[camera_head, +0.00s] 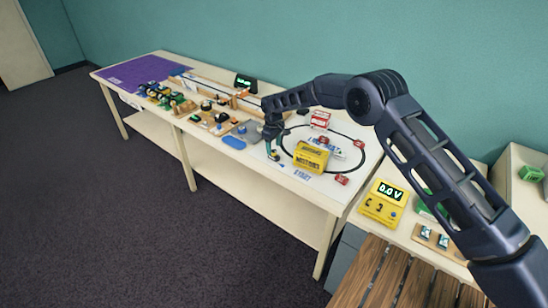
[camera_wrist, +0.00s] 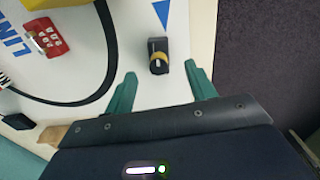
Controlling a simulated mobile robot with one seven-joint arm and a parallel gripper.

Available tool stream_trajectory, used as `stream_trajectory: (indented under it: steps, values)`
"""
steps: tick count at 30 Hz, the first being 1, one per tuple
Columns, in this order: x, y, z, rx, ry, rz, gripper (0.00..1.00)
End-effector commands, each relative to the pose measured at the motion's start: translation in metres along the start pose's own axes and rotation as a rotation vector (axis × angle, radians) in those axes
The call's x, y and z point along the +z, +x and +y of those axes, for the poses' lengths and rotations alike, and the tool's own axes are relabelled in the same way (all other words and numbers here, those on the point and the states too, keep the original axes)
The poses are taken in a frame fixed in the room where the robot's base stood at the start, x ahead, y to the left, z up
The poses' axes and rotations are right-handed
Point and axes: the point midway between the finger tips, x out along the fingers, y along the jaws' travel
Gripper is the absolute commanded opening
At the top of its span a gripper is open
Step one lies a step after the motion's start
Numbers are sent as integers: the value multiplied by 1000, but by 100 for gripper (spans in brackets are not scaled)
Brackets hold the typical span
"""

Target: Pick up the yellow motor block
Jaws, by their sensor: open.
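A small dark block with a yellow band (camera_wrist: 158,56), likely the yellow motor block, lies on the white mat (camera_wrist: 128,40). In the wrist view it is between and just beyond the tips of my gripper (camera_wrist: 160,70). The gripper's two green fingers are apart, with nothing held. In the head view my gripper (camera_head: 273,151) points down at the left part of the white mat, and a small bit of yellow shows by the fingertips. A larger yellow box with dark lettering (camera_head: 311,157) stands to the right of the gripper.
A black ring track (camera_head: 364,155) with several red blocks lies on the mat; one red block (camera_wrist: 47,36) is left of my fingers. A blue piece (camera_head: 234,142) and small parts are to the left. The table's front edge is close. A yellow meter (camera_head: 383,203) stands right.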

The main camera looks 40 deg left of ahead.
Motion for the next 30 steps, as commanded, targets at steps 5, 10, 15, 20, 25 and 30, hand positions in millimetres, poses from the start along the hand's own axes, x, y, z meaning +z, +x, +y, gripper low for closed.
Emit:
stream_trajectory:
  steps: [5, 10, 15, 20, 25, 30]
  values:
    - [2, 23, 1, -1, 0, -3, 56]
    - [2, 44, 1, 0, 0, -2, 56]
    - [2, 46, 1, 0, 0, 0, 56]
    - [2, 46, 1, 0, 0, -1, 42]
    - [2, 46, 1, 0, 0, -1, 8]
    - [2, 46, 1, 0, 0, -1, 3]
